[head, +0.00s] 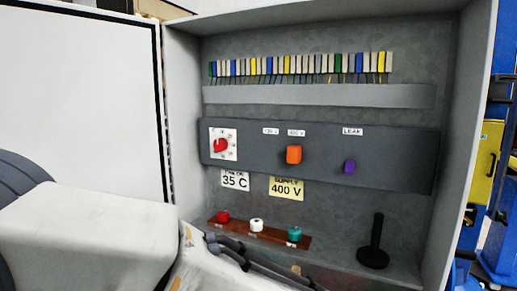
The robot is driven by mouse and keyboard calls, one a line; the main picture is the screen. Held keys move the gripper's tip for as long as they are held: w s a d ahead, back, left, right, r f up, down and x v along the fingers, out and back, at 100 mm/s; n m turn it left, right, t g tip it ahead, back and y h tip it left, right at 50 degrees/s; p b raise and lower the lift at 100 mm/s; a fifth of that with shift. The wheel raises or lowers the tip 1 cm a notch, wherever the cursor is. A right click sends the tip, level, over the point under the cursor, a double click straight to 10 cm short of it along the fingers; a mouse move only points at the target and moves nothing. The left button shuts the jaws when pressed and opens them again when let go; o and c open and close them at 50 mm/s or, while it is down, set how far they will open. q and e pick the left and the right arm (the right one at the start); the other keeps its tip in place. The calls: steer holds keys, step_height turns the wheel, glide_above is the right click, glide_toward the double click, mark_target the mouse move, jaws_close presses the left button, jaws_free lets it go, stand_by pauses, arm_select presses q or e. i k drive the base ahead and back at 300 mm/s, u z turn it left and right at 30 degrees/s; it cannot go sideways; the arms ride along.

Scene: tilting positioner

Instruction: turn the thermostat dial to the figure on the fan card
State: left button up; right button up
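The thermostat dial (221,146) is a red knob on a white square plate with small figures, at the left of the dark grey panel. Its pointer direction is too small to read surely. The fan card (235,180) is white, hangs just below the dial and reads 35 C. My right gripper is not in view either. Nothing touches the dial.
An orange switch (294,155) and a purple switch (349,167) sit right of the dial. A yellow 400 V card (286,188) hangs below. A brown strip (272,235) holds red, white and green pieces. A black post (375,245) stands at the right. The cabinet door (80,100) is open at left.

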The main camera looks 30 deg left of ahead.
mark_target(221, 144)
steer(key=u, duration=2.4)
steer(key=i, duration=0.75)
steer(key=z, duration=1.55)
